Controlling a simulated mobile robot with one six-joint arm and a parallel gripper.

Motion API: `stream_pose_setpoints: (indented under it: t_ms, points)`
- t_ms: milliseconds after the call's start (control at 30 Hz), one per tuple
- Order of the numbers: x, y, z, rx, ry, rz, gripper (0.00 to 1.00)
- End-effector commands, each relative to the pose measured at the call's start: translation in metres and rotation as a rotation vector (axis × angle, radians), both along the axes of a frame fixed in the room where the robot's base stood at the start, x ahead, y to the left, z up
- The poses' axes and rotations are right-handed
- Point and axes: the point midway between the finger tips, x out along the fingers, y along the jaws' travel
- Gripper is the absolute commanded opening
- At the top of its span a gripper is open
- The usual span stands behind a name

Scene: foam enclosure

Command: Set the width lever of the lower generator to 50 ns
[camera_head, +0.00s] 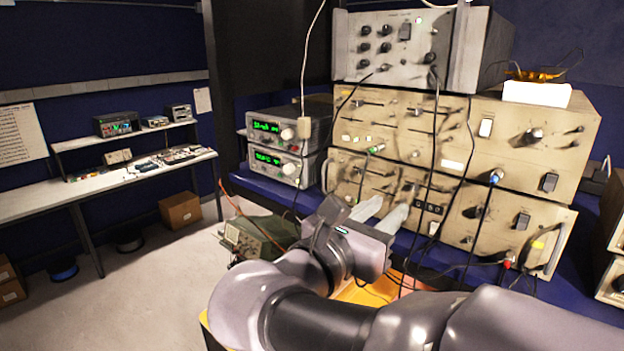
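The lower generator (505,212) is a beige unit at the bottom of the stack on the right. Its front panel has slots and small levers on the left half, and knobs, switches and plugged cables on the right half. I cannot make out which lever is the width lever, nor any 50 ns mark. My gripper (393,204) is in front of the lower left-middle of this panel, its two pale fingers pointing at it with a gap between them. It looks open, with nothing visible between the fingers. The fingers hide part of the panel's lower edge; I cannot tell whether they touch it.
A similar upper generator (560,125) sits on top, with a grey instrument (465,45) above it. Dark cables (430,150) hang across both panels. Two power supplies (275,165) with green displays stand at left. A green oscilloscope (250,238) is below. Open floor lies left.

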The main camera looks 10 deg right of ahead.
Motion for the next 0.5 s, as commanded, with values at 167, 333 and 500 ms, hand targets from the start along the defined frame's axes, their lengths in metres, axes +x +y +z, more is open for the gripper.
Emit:
stream_pose_setpoints:
  t_ms: [167,333,500]
  points:
    - [0.032,-0.044,0.002,0.001,0.002,-0.007,0.30]
    - [0.052,-0.069,0.002,0.002,0.000,-0.002,0.30]
    - [0.060,-0.077,0.001,0.003,0.000,0.001,0.30]
